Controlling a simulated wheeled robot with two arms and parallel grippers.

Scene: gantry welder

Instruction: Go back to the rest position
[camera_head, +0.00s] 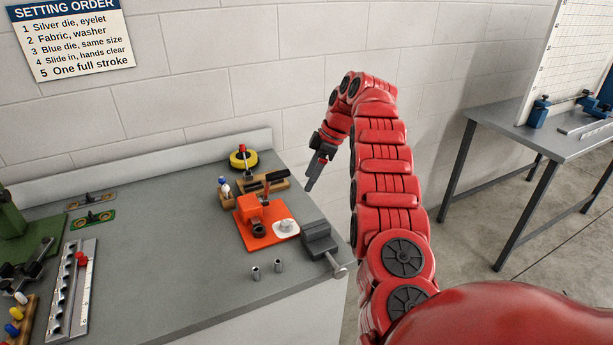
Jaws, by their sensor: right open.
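My right arm rises at the right of the head view and bends over at the top. Its dark gripper (312,183) hangs down and left from the red wrist, beyond the right end of the grey bench (180,290). The gripper appears empty, with its jaws open. No object is seen between the fingers. My left gripper and arm are not in this view.
An orange fixture (262,222), a grey vise (320,240) and a wooden tool block (255,190) stand near the bench's right end. A yellow tape roll (243,160) is behind them. A metal rail (75,285) lies left. A second table (545,135) stands at right.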

